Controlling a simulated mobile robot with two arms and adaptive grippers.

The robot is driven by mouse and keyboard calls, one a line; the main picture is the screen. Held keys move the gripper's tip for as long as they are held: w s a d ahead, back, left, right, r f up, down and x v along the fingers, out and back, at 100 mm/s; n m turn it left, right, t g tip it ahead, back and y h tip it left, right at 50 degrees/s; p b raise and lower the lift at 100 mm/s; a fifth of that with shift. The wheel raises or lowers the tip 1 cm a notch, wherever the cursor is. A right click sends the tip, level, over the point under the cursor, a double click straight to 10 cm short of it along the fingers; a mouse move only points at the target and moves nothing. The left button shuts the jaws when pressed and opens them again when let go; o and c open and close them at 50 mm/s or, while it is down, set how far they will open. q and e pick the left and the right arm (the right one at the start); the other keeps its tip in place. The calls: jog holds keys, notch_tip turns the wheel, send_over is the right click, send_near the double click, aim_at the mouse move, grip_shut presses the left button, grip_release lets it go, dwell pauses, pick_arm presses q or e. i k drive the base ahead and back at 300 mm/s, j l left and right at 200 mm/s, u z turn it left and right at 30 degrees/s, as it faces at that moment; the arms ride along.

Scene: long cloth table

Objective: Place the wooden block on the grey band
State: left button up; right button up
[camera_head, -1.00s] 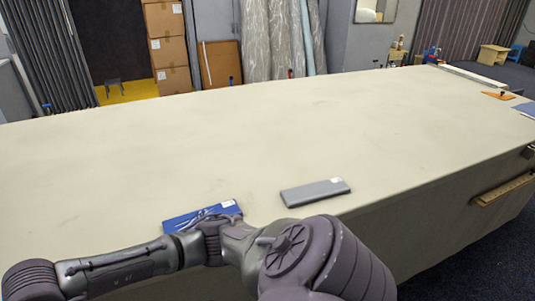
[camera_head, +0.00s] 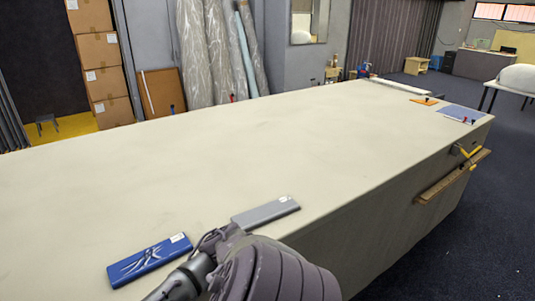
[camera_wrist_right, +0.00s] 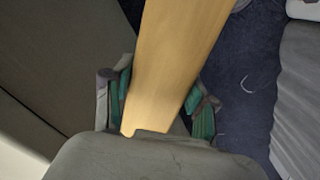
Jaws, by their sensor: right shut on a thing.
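The wooden block (camera_wrist_right: 172,58) is a long, pale yellow-brown piece in the right wrist view. My right gripper (camera_wrist_right: 158,105) is shut on it, with green-padded fingers on both sides. The block runs up out of the frame, so its far end is hidden. The grey band (camera_head: 265,212) is a flat grey strip with a small white label, lying on the cloth table near its front edge. The block and the right gripper do not show in the head view. My left gripper is not in view.
A flat blue piece (camera_head: 149,260) with a white label lies left of the grey band. One of my arm links partly covers the table's front edge. The table (camera_head: 200,165) is clear behind the band. A wooden rail (camera_head: 452,176) is on the table's side.

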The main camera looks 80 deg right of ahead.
aim_at(266, 212)
jog(key=k+l, duration=0.65)
jog(key=l, duration=0.15)
jog(key=k+l, duration=0.65)
jog(key=l, duration=0.7)
